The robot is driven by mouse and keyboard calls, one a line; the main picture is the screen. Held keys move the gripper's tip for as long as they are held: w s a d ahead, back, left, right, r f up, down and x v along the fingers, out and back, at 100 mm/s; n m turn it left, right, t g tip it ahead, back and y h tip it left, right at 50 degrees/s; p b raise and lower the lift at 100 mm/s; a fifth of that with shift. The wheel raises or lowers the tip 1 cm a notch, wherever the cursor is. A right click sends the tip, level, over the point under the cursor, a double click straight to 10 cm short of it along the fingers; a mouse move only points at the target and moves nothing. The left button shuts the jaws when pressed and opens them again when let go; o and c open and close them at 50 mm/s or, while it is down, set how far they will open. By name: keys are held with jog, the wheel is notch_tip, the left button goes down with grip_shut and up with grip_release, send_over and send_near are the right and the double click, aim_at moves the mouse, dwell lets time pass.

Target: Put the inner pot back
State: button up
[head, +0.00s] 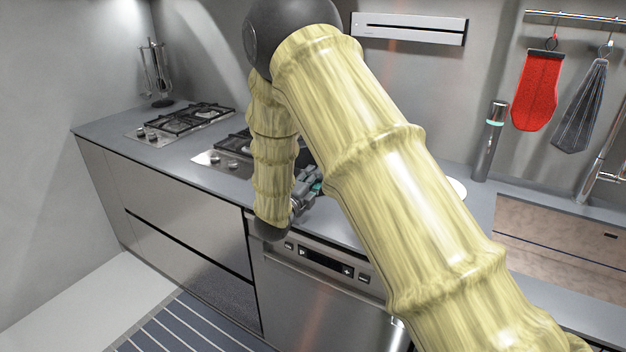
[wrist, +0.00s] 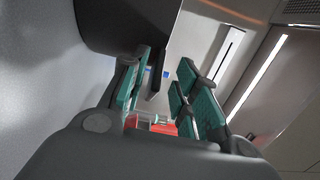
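In the wrist view a dark grey, smooth-walled vessel (wrist: 125,25), which looks like the inner pot, fills the upper left; only part shows. A thin dark handle-like piece (wrist: 156,72) hangs from it between my fingers. My gripper (wrist: 160,85) has teal pads standing apart on either side of that piece, with a clear gap on the right; contact on the left cannot be told. In the head view my gripper (head: 310,185) is over the counter's front part, partly hidden by my arm. A dark shape (head: 306,157) shows just behind it, mostly hidden.
Two gas hobs (head: 190,118) are set in the grey counter (head: 105,127). A white rounded thing (head: 457,188) shows behind my arm. A steel cylinder (head: 490,140) stands at the back right. A red mitt (head: 537,90) and a grey cloth (head: 583,105) hang from a rail.

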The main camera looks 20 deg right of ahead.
jog(key=b+v, duration=0.2)
jog(key=v, duration=1)
jog(key=shift+b, duration=0.4)
